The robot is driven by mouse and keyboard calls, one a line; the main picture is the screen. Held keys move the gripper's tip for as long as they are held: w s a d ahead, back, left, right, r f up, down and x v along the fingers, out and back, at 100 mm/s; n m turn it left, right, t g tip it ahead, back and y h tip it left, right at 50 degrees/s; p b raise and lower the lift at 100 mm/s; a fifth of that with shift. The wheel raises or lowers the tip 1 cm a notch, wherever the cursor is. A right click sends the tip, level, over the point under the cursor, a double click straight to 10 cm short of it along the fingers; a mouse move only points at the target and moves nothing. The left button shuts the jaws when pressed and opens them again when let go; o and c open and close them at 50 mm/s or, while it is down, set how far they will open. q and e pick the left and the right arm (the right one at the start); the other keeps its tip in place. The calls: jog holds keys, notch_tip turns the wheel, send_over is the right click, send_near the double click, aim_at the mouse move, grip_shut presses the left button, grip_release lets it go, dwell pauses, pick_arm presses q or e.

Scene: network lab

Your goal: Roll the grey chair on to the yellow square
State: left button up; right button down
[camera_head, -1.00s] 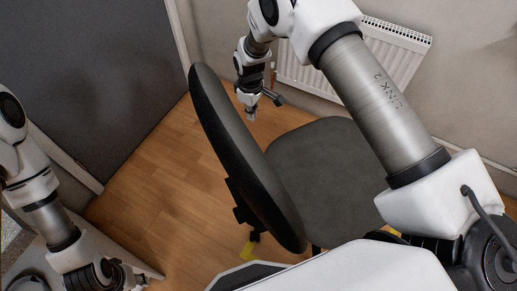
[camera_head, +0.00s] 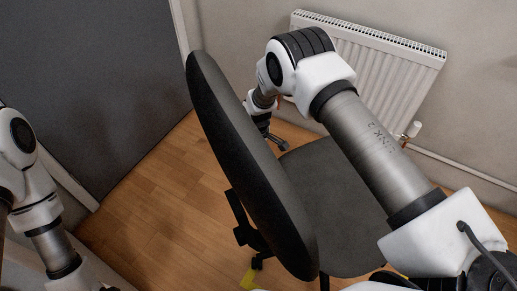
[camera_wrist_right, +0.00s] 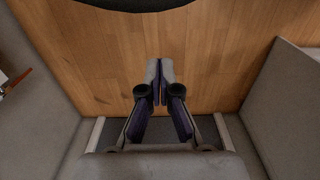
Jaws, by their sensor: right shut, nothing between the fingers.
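The grey chair has a tall dark backrest (camera_head: 245,165) tilted across the middle of the head view and a seat (camera_head: 335,205) to its right. Yellow floor marking (camera_head: 250,278) shows beneath the chair at the bottom, with another bit to the right of the base; most of the square is hidden by the chair and my right arm. My right gripper (camera_head: 274,137) is just beyond the backrest, partly hidden by it. In the wrist view its fingers (camera_wrist_right: 160,75) are shut and empty, with a dark chair edge (camera_wrist_right: 130,4) at the top.
A white radiator (camera_head: 375,65) is on the wall behind my right arm. A dark grey panel (camera_head: 80,75) stands at the left. Wooden floor (camera_head: 165,190) is clear between the panel and the chair. My left arm is at the left edge.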

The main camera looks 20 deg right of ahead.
jog(key=s+d+f, duration=0.2)
jog(key=s+f, duration=0.1)
jog(key=shift+d+f, duration=0.15)
jog(key=shift+d, duration=0.15)
